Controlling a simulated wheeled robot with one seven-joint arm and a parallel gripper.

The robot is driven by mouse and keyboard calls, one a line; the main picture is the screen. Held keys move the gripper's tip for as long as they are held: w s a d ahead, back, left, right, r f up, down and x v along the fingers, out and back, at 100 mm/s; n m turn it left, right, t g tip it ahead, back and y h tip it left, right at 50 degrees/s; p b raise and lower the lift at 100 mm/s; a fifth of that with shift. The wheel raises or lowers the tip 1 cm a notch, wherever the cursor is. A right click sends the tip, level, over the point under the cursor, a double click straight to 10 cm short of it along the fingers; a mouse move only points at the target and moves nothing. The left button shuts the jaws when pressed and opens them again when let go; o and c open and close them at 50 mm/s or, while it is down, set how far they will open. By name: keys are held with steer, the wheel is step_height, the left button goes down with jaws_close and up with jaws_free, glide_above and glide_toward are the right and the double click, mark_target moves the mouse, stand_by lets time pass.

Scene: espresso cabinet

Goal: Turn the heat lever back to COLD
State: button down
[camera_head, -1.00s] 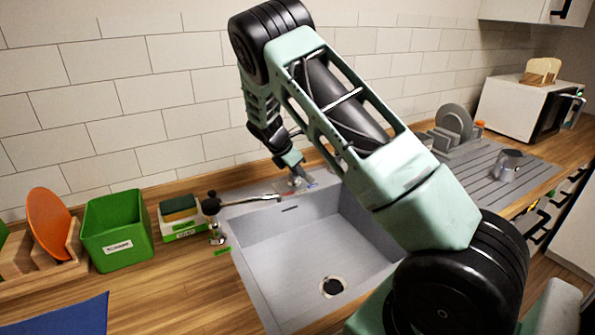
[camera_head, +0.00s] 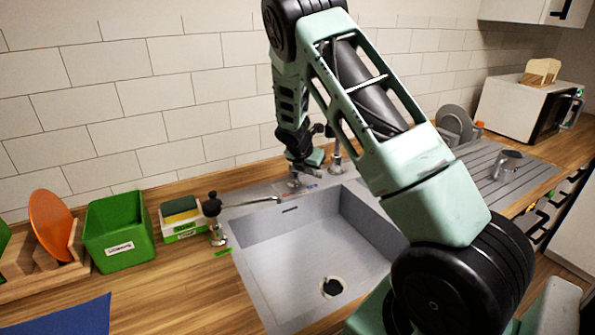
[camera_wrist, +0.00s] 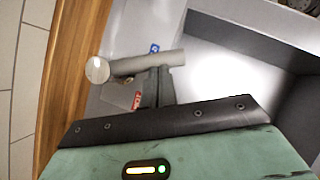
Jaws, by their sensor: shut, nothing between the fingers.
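The heat lever (camera_wrist: 160,63) shows in the wrist view as a grey bar with a round pale end at the left. A blue label (camera_wrist: 154,48) lies just beyond the bar and a red label (camera_wrist: 137,99) on its near side. My gripper (camera_wrist: 157,80) is shut, and its dark fingertips come up against or just under the bar; I cannot tell whether they touch it. In the head view my gripper (camera_head: 297,180) is low at the sink's back rim, where it partly hides the lever and labels.
The sink (camera_head: 310,245) is empty, in front of my gripper. A black-knobbed metal item (camera_head: 214,220) stands at its left edge, beside a sponge box (camera_head: 182,228) and a green bin (camera_head: 118,230). A metal jug (camera_head: 507,165) stands on the drainer at right. The tiled wall is close behind.

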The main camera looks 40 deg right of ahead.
steer(key=shift+d+n+p, duration=0.35)
steer(key=shift+d+n, duration=0.05)
steer(key=shift+d, duration=0.4)
